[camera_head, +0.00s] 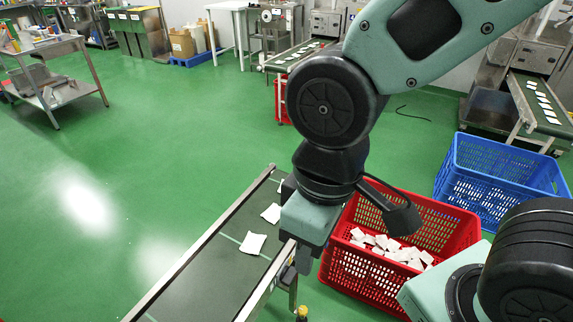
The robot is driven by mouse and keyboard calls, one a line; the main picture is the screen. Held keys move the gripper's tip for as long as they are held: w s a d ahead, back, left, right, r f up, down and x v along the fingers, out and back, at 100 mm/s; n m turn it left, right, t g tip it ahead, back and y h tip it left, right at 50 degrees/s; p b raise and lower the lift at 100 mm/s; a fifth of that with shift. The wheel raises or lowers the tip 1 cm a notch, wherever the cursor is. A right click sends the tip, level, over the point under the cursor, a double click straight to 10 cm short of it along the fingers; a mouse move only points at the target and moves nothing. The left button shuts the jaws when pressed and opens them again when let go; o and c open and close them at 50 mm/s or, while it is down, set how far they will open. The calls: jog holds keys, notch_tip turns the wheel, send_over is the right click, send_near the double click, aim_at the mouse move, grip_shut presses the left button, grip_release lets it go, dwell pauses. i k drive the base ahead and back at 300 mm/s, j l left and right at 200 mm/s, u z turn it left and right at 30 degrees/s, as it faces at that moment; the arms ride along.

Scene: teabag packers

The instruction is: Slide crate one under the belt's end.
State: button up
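A red slatted crate (375,275) stands on the floor right of the near belt, with several white teabag packets (390,248) inside. A blue slatted crate (490,195) stands behind it to the right; what I see of its inside looks empty. No label shows which is crate one. The near belt (215,270) is dark with metal side rails and carries a few white packets; its far end is partly hidden by my arm. My gripper (296,262) points down over the belt's right rail, left of the red crate. Whether its fingers are apart or touching the rail is unclear.
Another belt (545,108) with white packets ends near the blue crate. A further belt (293,56) stands at the back, with a red crate (281,100) by its end. A metal cart (62,75) stands at the far left. The green floor on the left is clear.

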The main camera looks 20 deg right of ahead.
aim_at(362, 263)
jog(key=z, duration=1.4)
jog(key=i+l, duration=0.15)
jog(key=l, duration=0.4)
jog(key=i+l+u, duration=0.15)
jog(key=l, duration=0.45)
jog(key=i+l, duration=0.15)
jog(key=l, duration=0.4)
jog(key=i+l+u, duration=0.1)
jog(key=l, duration=0.5)
jog(key=i+l+u, duration=0.1)
jog(key=l, duration=0.5)
